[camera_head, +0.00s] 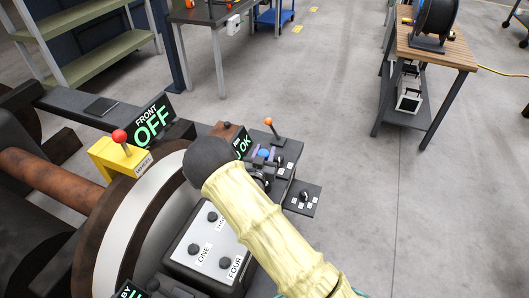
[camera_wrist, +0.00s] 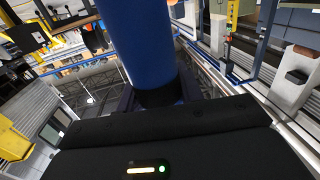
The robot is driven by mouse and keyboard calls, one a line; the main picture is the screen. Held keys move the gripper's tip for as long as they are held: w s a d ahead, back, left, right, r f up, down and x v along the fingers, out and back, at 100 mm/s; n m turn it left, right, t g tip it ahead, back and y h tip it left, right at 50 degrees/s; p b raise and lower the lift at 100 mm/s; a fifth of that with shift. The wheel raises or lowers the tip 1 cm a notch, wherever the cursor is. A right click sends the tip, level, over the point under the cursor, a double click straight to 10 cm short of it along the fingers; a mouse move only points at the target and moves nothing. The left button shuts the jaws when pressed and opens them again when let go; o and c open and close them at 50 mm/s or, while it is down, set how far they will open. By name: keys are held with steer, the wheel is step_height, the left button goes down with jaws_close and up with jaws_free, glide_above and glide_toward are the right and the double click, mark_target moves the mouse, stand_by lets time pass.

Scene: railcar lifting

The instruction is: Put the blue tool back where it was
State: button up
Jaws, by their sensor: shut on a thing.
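The blue tool (camera_wrist: 140,40) is a thick blue cylinder with a dark lower end, filling the upper middle of the wrist view. My gripper (camera_wrist: 158,98) is shut on its dark lower end. In the head view, my gripper (camera_head: 259,174) is mostly hidden behind my cream-sleeved arm, close to the control panel at the centre. A small blue patch (camera_head: 264,154) shows there beside the gripper; I cannot tell whether it is the tool or part of the panel. The tool's far end is out of the wrist view.
An orange-knobbed lever (camera_head: 269,122) and a small black switch plate (camera_head: 304,198) flank the gripper. A numbered button box (camera_head: 205,243) lies below left. A yellow block with a red knob (camera_head: 120,155) and an OFF sign (camera_head: 153,122) stand left.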

steer(key=shift+f, duration=0.1)
steer(key=o, duration=1.2)
steer(key=b+v, duration=0.1)
steer(key=v, duration=1.1)
steer(key=shift+r+b, duration=0.2)
steer(key=shift+b, duration=0.15)
